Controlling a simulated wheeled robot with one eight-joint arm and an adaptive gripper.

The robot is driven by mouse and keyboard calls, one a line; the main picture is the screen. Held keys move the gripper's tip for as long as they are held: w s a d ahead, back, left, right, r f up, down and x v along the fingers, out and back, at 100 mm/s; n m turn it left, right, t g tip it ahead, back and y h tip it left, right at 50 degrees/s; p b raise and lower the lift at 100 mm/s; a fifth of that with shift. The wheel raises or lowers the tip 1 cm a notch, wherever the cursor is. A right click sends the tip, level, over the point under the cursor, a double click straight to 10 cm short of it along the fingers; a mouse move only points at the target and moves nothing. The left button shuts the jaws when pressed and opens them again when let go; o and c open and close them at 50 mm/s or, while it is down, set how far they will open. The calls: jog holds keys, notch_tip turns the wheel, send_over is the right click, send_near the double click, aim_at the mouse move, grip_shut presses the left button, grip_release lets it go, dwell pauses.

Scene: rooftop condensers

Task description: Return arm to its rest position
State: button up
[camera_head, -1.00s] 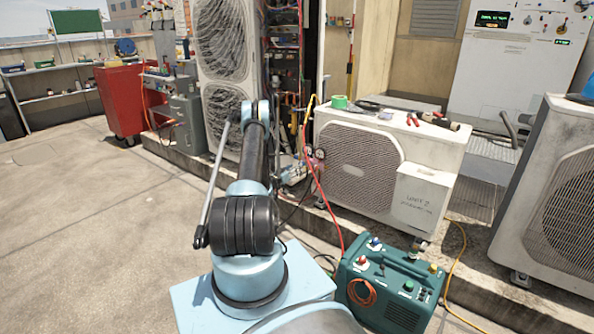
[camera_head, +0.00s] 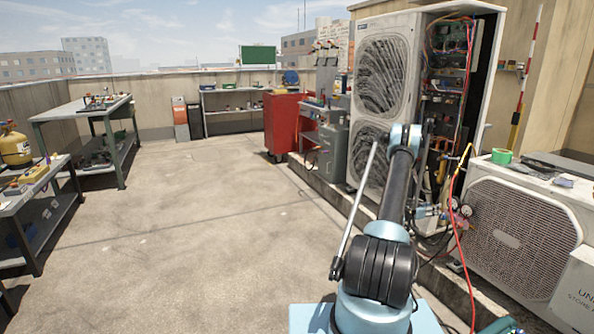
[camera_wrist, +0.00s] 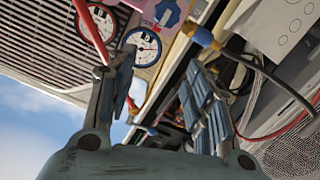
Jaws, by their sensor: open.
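My gripper (camera_wrist: 160,85) shows in the wrist view with its two fingers spread wide and nothing held between them. Behind the fingers is a pink gauge manifold with two round dials (camera_wrist: 142,46); how far it is from the left fingertip I cannot tell. In the head view my arm (camera_head: 398,190) is stretched forward toward the open electrical cabinet and the gauges (camera_head: 461,211). The gripper itself is hidden behind the arm there.
A tall condenser (camera_head: 388,75) and its open wired cabinet (camera_head: 450,85) stand ahead. A smaller condenser (camera_head: 525,225) is at right, with a red hose (camera_head: 462,255) beside my arm. A red tool cabinet (camera_head: 284,125) stands farther back.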

jog(key=s+a+r+g+y, duration=0.1)
jog(key=a+r, duration=0.4)
jog(key=r, duration=0.4)
jog(key=s+a+r+y, duration=0.15)
jog(key=a+r, duration=0.25)
jog(key=r, duration=0.5)
jog(key=s+a+r+n+y, duration=0.3)
jog(key=s+a+r+y, duration=0.1)
jog(key=s+a+r, duration=0.85)
jog(key=s+a+f+n+g+y, duration=0.1)
jog(key=s+a+f+n+y, duration=0.1)
jog(key=s+a, duration=0.8)
jog(key=s+a+f+n+g+y, duration=0.1)
jog(key=s+a+f+n+y, duration=0.2)
jog(key=s+a, duration=0.7)
jog(key=s+a+f+n+g+y, duration=0.1)
jog(key=s+a+f+y, duration=0.3)
jog(key=s+a, duration=0.6)
jog(key=s+n, duration=0.1)
jog(key=s, duration=0.8)
jog(key=shift+a+n, duration=0.3)
jog(key=shift+a, duration=0.05)
jog(key=shift+y, duration=0.25)
